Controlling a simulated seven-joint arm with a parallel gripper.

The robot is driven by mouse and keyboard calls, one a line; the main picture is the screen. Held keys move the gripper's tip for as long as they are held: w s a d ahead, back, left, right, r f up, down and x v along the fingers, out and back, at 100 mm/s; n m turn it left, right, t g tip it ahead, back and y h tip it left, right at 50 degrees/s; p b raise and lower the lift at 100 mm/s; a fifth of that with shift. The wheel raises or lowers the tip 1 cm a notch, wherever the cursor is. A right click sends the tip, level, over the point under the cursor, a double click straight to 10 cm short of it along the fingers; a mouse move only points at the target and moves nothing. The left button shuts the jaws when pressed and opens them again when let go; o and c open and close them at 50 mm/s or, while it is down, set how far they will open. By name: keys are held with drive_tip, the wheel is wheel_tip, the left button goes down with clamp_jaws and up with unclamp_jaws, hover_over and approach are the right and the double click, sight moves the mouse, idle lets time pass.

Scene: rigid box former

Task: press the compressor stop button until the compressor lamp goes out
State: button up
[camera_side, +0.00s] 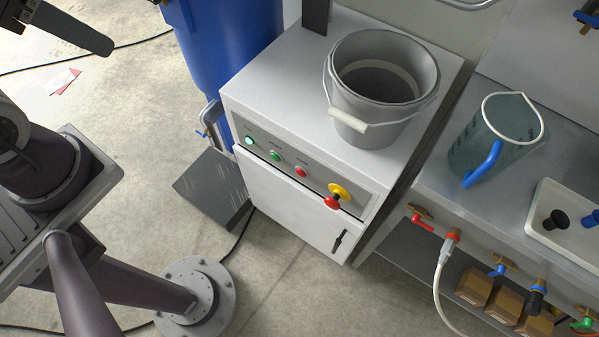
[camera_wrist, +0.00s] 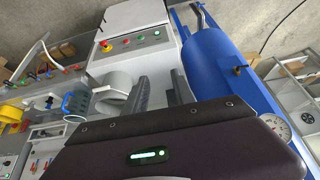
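The compressor panel (camera_side: 310,176) is on the front of a light grey cabinet. On it are a pale green-white lamp (camera_side: 249,140) that looks lit, a green button (camera_side: 275,155), a red button (camera_side: 300,171) and a red emergency knob on a yellow disc (camera_side: 341,191). In the wrist view the red button (camera_wrist: 126,41) and the lamp (camera_wrist: 156,33) show near the top, beyond my fingers. My gripper (camera_wrist: 159,86) has its two dark fingers apart with nothing between them. It is well away from the panel. Its fingertips do not show clearly in the side view.
A grey bucket (camera_side: 375,128) stands on the cabinet top. A blue tank (camera_side: 225,45) is behind it. A bench at the right holds a jug (camera_side: 490,140) and a white tray (camera_side: 560,240), with valves (camera_side: 420,218) along its front. The floor before the cabinet is mostly clear.

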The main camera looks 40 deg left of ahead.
drive_tip(key=shift+a+f+g, duration=0.1)
drive_tip(key=shift+f+g, duration=0.2)
drive_tip(key=shift+f, duration=0.05)
drive_tip(key=c, duration=0.4)
drive_tip(key=a+f+m+g+y, duration=0.2)
drive_tip(key=f+m+g, duration=0.1)
drive_tip(key=shift+s+f+m+y, duration=0.2)
drive_tip(key=shift+m+y, duration=0.1)
clamp_jaws()
drive_tip(key=w+a+f+m+y, duration=0.2)
drive_tip(key=w+f+m+y, duration=0.2)
drive_tip(key=w+m+y, duration=0.45)
drive_tip(key=w+d+f+m+t+h, duration=0.2)
drive_tip(key=w+d+f+m+t, duration=0.4)
drive_tip(key=d+f+m+t, duration=0.5)
drive_tip(key=s+d+f+m+h, duration=0.3)
drive_tip(key=f+m, duration=0.1)
drive_tip(key=f, duration=0.3)
drive_tip(key=s+d+f+m+h, duration=0.3)
drive_tip(key=d+f+m, duration=0.1)
drive_tip(key=f, duration=0.3)
drive_tip(key=s+d+f+m+g+h, duration=0.1)
drive_tip(key=s+d+f+m+h, duration=0.2)
drive_tip(key=f, duration=0.4)
drive_tip(key=shift+s+d+f+m, duration=0.35)
drive_tip(key=shift+s+m, duration=0.2)
drive_tip(key=shift+m, duration=0.4)
